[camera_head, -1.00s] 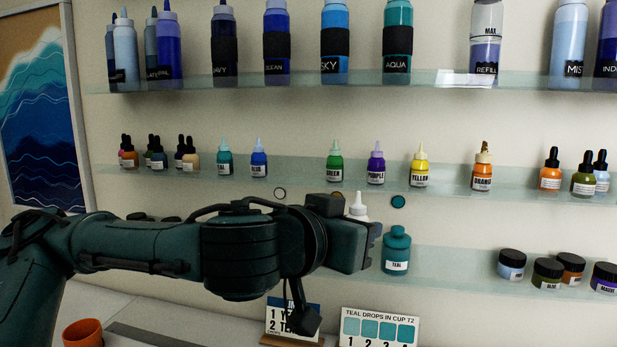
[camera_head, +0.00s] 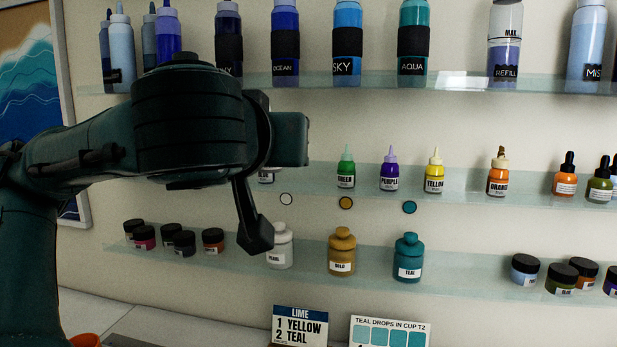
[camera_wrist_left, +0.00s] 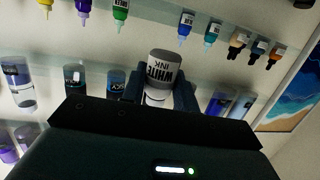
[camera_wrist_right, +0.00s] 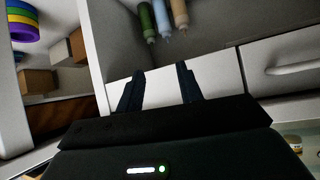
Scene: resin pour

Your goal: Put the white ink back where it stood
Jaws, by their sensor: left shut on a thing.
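The white ink (camera_wrist_left: 165,72) is a bottle with a grey-looking body and a "WHITE INK" label, upside down in the left wrist view. My left gripper (camera_wrist_left: 160,92) is shut on it, one finger on each side. In the head view my left arm hides the grip and most or all of the bottle. The middle shelf (camera_head: 460,196) holds the green bottle (camera_head: 346,170), purple (camera_head: 389,172), yellow (camera_head: 434,173) and orange (camera_head: 498,175) bottles. The left wrist view shows a gap between the green and blue (camera_wrist_left: 186,26) bottles. My right gripper (camera_wrist_right: 158,90) is open and empty.
The lower shelf (camera_head: 460,268) holds pearl (camera_head: 280,248), gold (camera_head: 342,252) and teal (camera_head: 408,260) jars. Tall bottles such as aqua (camera_head: 412,40) stand on the top shelf. Two recipe cards (camera_head: 300,326) stand below. Drawers (camera_wrist_right: 290,60) lie before the right gripper.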

